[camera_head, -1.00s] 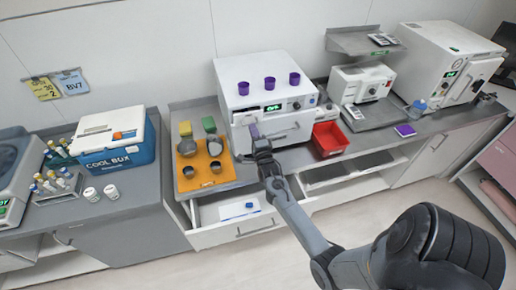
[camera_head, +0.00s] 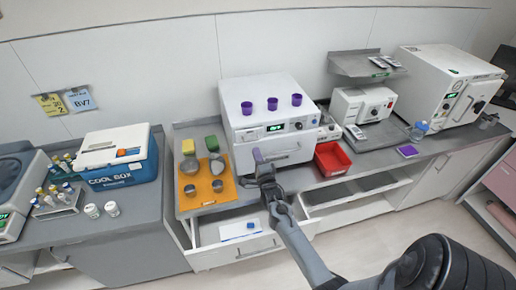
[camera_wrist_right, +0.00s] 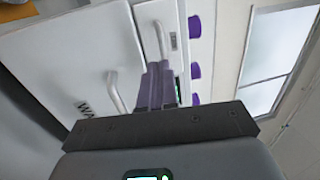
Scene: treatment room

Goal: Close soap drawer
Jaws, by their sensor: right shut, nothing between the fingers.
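My right gripper (camera_head: 262,168) is shut and empty at the front of a white machine (camera_head: 240,133), near its left side. In the right wrist view its shut fingers (camera_wrist_right: 158,88) point at the machine front, between a bar handle on a large white panel (camera_wrist_right: 70,60) and another handle (camera_wrist_right: 160,42) on a narrower panel with a small label. I cannot tell whether the fingers touch the front. I cannot tell which panel is the soap drawer. A low white drawer (camera_head: 208,259) below the counter stands open with a blue item inside. My left gripper is not in view.
Purple cups (camera_head: 272,103) stand on the machine. An orange mat (camera_head: 222,196) with several grey and coloured pieces lies to its left. A red bin (camera_head: 332,159) stands to its right. A second low compartment (camera_head: 330,208) is open below the counter.

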